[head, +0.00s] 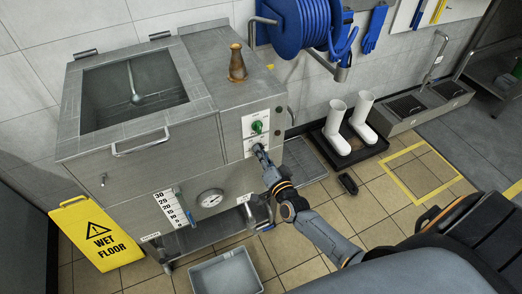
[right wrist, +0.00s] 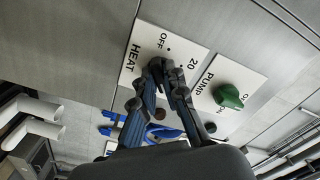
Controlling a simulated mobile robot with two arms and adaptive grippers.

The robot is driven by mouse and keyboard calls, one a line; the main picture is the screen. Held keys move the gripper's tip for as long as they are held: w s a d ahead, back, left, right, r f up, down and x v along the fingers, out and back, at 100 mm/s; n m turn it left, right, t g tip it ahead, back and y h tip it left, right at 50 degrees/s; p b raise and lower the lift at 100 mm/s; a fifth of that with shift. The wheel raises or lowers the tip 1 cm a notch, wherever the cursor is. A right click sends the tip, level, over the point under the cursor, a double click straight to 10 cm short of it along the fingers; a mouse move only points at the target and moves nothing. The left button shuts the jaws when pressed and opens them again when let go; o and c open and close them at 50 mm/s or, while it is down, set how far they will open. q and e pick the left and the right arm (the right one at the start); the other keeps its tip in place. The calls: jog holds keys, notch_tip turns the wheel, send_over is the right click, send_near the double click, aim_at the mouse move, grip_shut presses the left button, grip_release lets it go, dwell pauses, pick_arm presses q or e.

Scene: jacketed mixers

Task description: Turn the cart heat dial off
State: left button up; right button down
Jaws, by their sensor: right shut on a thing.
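The cart (head: 170,110) is a steel jacketed mixer with a control panel on its front right. In the right wrist view, the white HEAT plate (right wrist: 140,64) shows an OFF mark and a 20 mark. My right gripper (right wrist: 167,70) is shut on the heat dial at the middle of that plate; its fingers hide most of the dial, so I cannot read its setting. In the head view my right gripper (head: 260,152) reaches the panel just below the green pump knob (head: 257,127). My left gripper is not in view.
The green PUMP knob (right wrist: 228,96) sits close beside the heat plate. A yellow wet floor sign (head: 98,236) stands left of the cart, and a grey bin (head: 226,274) is in front. White boots (head: 337,125) stand in a tray to the right. A blue hose reel (head: 300,25) hangs behind.

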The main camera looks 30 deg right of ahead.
jog(key=shift+f+n, duration=0.1)
jog(key=shift+n, duration=13.9)
jog(key=c, duration=1.4)
grip_release()
